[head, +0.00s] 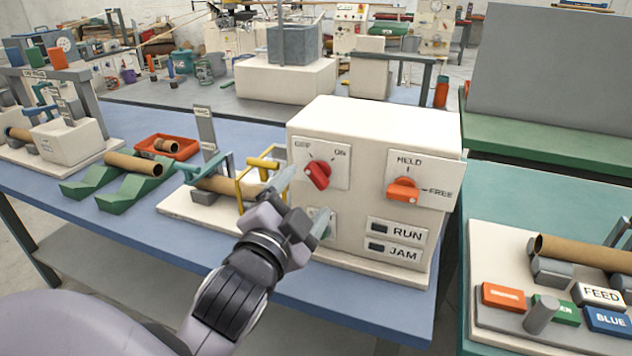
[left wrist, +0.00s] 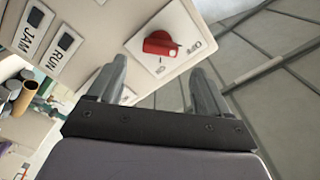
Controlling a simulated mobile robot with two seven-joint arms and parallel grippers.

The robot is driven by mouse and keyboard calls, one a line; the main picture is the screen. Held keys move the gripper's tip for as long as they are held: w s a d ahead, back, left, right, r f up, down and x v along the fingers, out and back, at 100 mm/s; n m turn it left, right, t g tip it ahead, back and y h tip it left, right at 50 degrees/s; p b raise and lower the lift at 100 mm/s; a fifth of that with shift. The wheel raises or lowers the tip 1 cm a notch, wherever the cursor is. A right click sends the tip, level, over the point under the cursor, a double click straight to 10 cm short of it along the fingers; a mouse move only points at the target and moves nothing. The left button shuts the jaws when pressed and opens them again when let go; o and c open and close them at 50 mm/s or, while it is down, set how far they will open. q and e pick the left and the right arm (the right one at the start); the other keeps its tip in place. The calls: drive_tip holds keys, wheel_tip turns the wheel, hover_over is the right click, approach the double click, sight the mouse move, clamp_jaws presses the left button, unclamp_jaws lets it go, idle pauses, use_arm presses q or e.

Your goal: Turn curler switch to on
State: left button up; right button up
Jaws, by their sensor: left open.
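The curler switch is a red rotary knob (head: 318,175) on a white plate marked OFF and ON, on the front of the white machine box (head: 375,123). Its ridge leans up and left, toward OFF. The knob also shows in the left wrist view (left wrist: 160,44), beyond and between my fingers. My left gripper (head: 303,204) is open and empty in front of the panel. One finger is to the left of the knob and the other is below it; I see no grip on it. My right gripper is not in view.
An orange HELD/FREE knob (head: 403,189) is to the right, above the RUN (head: 400,233) and JAM (head: 398,252) labels. A yellow frame (head: 258,178) stands close left of my gripper. A green table (head: 540,200) with labelled blocks is at the right.

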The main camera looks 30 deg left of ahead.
sight(316, 178)
use_arm(q)
drive_tip(key=shift+x, duration=3)
drive_tip(key=c, duration=1)
